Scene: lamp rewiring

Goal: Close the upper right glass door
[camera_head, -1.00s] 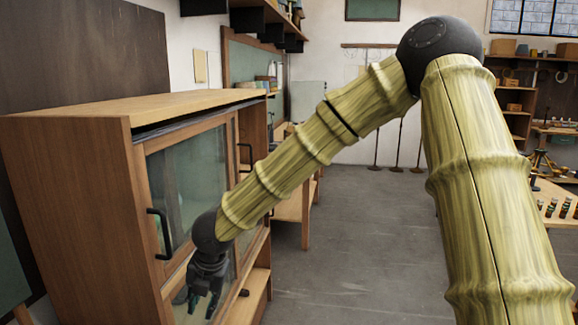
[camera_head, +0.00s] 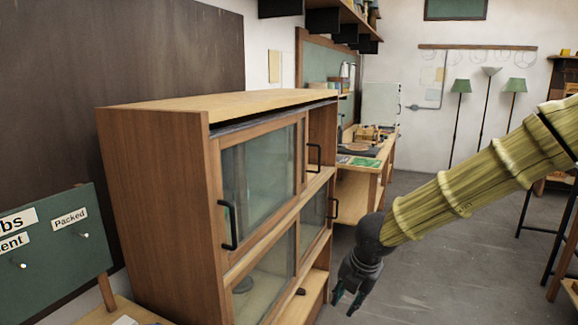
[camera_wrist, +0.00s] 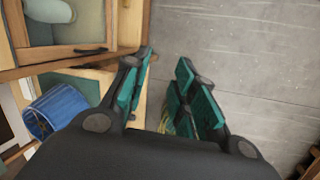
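The wooden cabinet (camera_head: 165,200) stands at left with upper and lower glass doors. The upper left glass door (camera_head: 258,175) has a dark handle at its left edge. The upper right glass door is mostly overlapped by it; its frame (camera_head: 301,145) and dark handle (camera_head: 315,157) show left of an uncovered strip at the cabinet's right end. My gripper (camera_head: 350,300) hangs in front of the cabinet's lower right, apart from it, pointing down. In the wrist view my gripper (camera_wrist: 167,58) is open with nothing between its fingers.
A lower glass door (camera_head: 313,218) has its own handle. In the wrist view a blue cylinder (camera_wrist: 57,110) lies near a cabinet edge. A workbench (camera_head: 365,175) stands beyond the cabinet. A green board (camera_head: 50,255) is at near left.

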